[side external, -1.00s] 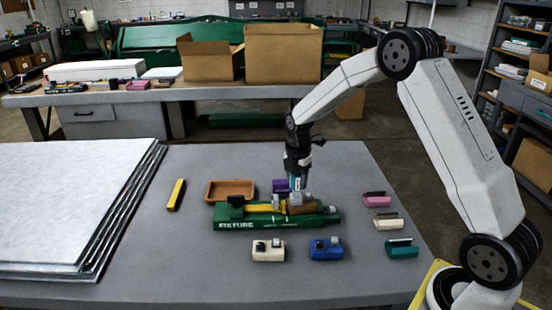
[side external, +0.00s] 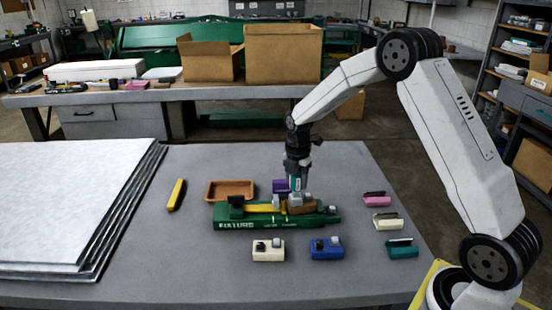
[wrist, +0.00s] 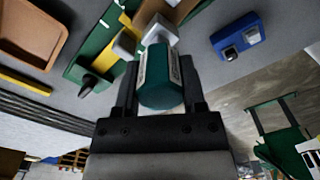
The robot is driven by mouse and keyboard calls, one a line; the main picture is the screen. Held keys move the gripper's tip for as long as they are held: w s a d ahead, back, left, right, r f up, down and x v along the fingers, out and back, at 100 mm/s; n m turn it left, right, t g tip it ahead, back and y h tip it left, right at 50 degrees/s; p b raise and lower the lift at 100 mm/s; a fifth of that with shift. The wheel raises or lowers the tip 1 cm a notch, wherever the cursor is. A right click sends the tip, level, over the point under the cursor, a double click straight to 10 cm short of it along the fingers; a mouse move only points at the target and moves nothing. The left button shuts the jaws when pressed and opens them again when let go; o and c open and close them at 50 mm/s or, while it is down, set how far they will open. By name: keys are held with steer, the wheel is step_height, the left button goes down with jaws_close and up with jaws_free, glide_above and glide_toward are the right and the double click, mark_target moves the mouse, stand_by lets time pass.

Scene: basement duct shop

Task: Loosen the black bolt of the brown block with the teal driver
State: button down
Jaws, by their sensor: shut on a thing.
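My gripper (side external: 298,178) is shut on the teal driver, pointing down over the right part of the green fixture (side external: 262,223). The driver's teal handle (wrist: 160,82) fills the space between the fingers in the wrist view; it also shows between the fingertips in the side view (side external: 297,184). The brown block (side external: 302,210) sits in the fixture beneath the gripper, beside grey clamp pieces (side external: 307,197). The black bolt and the driver's tip are hidden, so I cannot tell whether they touch.
A brown tray (side external: 231,188) and yellow tool (side external: 176,195) lie left. White (side external: 268,251) and blue (side external: 326,250) blocks stand in front, a purple block (side external: 280,186) behind. Pink, cream and teal holders (side external: 402,250) line the right. Stacked sheets (side external: 70,200) cover the far left.

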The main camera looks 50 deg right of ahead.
steer(key=shift+r, duration=0.2)
steer(key=shift+r, duration=2.35)
steer(key=shift+d, duration=0.1)
